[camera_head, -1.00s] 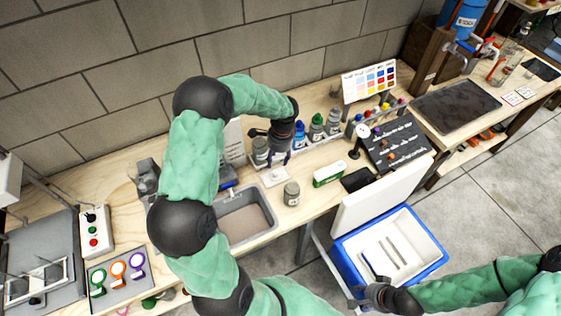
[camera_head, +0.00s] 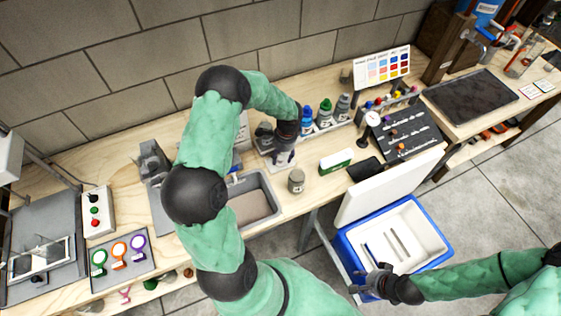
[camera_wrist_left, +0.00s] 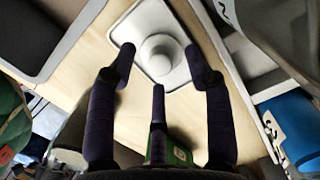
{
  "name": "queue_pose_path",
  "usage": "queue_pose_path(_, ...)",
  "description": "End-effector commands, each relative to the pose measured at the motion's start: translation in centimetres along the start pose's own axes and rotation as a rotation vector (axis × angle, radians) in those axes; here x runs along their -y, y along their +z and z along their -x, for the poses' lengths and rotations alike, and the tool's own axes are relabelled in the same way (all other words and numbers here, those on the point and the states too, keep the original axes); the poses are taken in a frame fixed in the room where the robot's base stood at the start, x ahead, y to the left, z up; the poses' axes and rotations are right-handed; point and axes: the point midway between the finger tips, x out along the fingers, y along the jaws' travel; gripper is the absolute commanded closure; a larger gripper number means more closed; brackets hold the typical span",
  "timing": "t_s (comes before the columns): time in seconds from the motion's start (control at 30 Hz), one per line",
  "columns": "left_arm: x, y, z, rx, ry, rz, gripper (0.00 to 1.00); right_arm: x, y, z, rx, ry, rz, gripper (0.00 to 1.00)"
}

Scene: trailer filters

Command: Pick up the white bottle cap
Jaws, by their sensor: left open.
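The white bottle cap (camera_wrist_left: 160,52) shows in the left wrist view as a round knob on a small white square tray (camera_wrist_left: 182,78). My left gripper (camera_wrist_left: 160,76) is open, with its purple fingers spread. Two fingertips lie on either side of the cap in that view and a third points at it from below; I cannot tell whether any touches it. In the head view my left gripper (camera_head: 283,158) is over the tray and hides the cap. My right gripper (camera_head: 374,284) is at the near left edge of the blue cooler, its fingers too small to judge.
A grey jar (camera_head: 296,181) and a green-and-white box (camera_head: 336,160) stand near the bench's front edge. A grey sink (camera_head: 263,216) is left of the jar. A rack of bottles (camera_head: 325,124) stands behind. The open blue cooler (camera_head: 440,262) is on the floor side.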

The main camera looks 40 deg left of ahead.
Motion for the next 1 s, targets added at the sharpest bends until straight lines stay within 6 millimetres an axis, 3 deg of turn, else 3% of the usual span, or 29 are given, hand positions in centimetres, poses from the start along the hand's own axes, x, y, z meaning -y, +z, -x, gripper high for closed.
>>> queue_pose_path(0.1, 0.04, 0.01, -1.30, -0.001, 0.000, 0.001, 0.48, -0.10, -0.02, -0.30, 0.000, 0.000, 0.000, 0.60)
queue_pose_path(0.33, 0.06, 0.00, -1.35, -0.001, -0.001, 0.000, 0.48, -0.08, -0.02, -0.24, 0.000, 0.000, 0.000, 0.60)
queue_pose_path(0.4, 0.05, 0.00, -1.34, -0.001, -0.001, 0.000, 0.67, -0.08, -0.02, -0.24, 0.000, 0.000, 0.000, 0.60)
queue_pose_path(0.5, 0.05, 0.00, -1.34, -0.001, -0.001, 0.000, 0.83, -0.09, -0.02, -0.24, 0.000, 0.000, 0.000, 0.60)
queue_pose_path(1.0, 0.09, 0.05, -0.68, -0.002, -0.002, 0.001, 0.85, -0.03, -0.01, -0.10, 0.000, 0.000, 0.000, 0.60)
